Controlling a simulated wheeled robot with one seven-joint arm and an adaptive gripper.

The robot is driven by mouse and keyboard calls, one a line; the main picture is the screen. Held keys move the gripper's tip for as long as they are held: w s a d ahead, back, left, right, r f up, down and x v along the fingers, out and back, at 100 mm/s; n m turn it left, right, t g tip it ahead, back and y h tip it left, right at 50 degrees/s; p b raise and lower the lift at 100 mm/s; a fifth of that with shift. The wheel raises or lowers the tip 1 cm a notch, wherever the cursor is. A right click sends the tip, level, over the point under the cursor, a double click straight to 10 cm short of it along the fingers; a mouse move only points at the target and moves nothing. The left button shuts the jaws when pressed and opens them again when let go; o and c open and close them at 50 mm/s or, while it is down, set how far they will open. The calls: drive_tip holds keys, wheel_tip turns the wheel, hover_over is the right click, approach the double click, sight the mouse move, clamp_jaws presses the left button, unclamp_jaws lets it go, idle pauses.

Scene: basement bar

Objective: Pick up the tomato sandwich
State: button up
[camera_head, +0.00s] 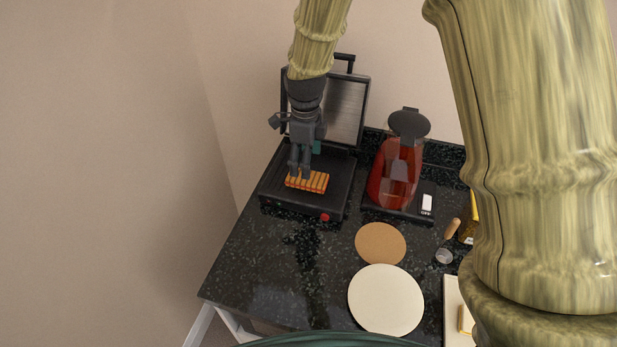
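The tomato sandwich (318,183), orange-brown with grill-like stripes, lies on the lower plate of an open black sandwich press (338,190). My gripper (299,177) points down over the press, with its fingertips at the sandwich's back left part. The two dark fingers show a narrow gap between them. I cannot tell whether they touch the sandwich or hold it. The gripper hides part of the press plate behind it.
The press's raised lid (347,110) stands behind my gripper. A red kettle (394,177) on its base stands close to the right. A cork mat (381,243) and a cream round plate (386,300) lie in front. The dark counter (265,275) is clear at front left.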

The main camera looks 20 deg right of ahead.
drive_tip(key=shift+d+f+p, duration=0.15)
drive_tip(key=shift+f+p, duration=1.05)
drive_tip(key=shift+f, duration=1.95)
drive_tip(key=shift+s, duration=0.1)
drive_tip(key=shift+c, duration=0.2)
drive_tip(key=c, duration=1.2)
drive_tip(key=shift+r, duration=0.1)
